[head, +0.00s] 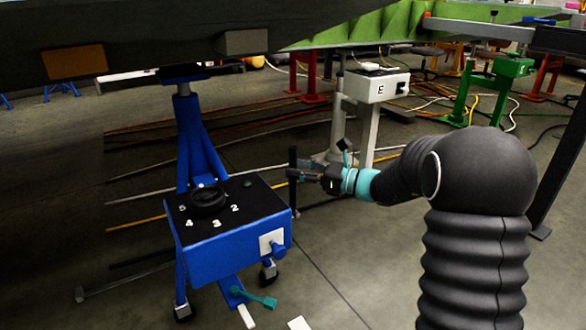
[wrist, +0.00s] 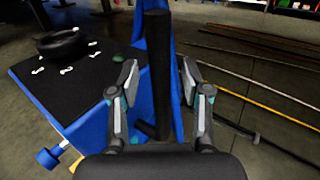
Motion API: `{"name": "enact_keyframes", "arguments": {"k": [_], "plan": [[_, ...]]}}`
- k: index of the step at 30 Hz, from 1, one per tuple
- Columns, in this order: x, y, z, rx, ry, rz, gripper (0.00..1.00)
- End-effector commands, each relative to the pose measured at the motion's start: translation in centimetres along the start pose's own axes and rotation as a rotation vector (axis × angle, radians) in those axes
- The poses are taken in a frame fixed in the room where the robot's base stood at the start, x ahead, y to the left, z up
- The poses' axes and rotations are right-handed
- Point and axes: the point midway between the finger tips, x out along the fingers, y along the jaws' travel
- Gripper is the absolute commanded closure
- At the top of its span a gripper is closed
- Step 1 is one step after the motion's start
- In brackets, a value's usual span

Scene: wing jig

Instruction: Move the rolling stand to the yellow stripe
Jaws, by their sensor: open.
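The blue rolling stand (head: 225,250) stands on small casters at left of centre in the head view. Its black top carries a round dial and white numbers; the top also shows in the wrist view (wrist: 60,90). A black upright handle (head: 292,165) rises at its right side. My gripper (head: 305,174) is at this handle. In the wrist view my gripper (wrist: 160,80) is open, with the handle (wrist: 157,50) upright between its fingers and a gap on both sides. A thin yellow line (head: 135,223) crosses the floor behind the stand; I cannot tell whether it is the stripe.
A dark wing structure (head: 170,50) hangs low over the stand. A white stand (head: 378,90) and a green stand (head: 490,85) are farther back. Cables or lines cross the floor behind. A teal lever (head: 262,301) sticks out low at the stand's front.

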Motion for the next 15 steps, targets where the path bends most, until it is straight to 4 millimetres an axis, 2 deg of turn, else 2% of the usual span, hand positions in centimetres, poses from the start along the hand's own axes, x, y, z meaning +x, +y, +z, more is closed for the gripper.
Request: {"name": "enact_keyframes", "arguments": {"k": [6, 15], "plan": [[1.7, 0.0, 0.0, -0.001, 0.000, 0.001, 0.53], [1.8, 0.0, 0.0, 0.000, 0.000, 0.000, 0.53]]}}
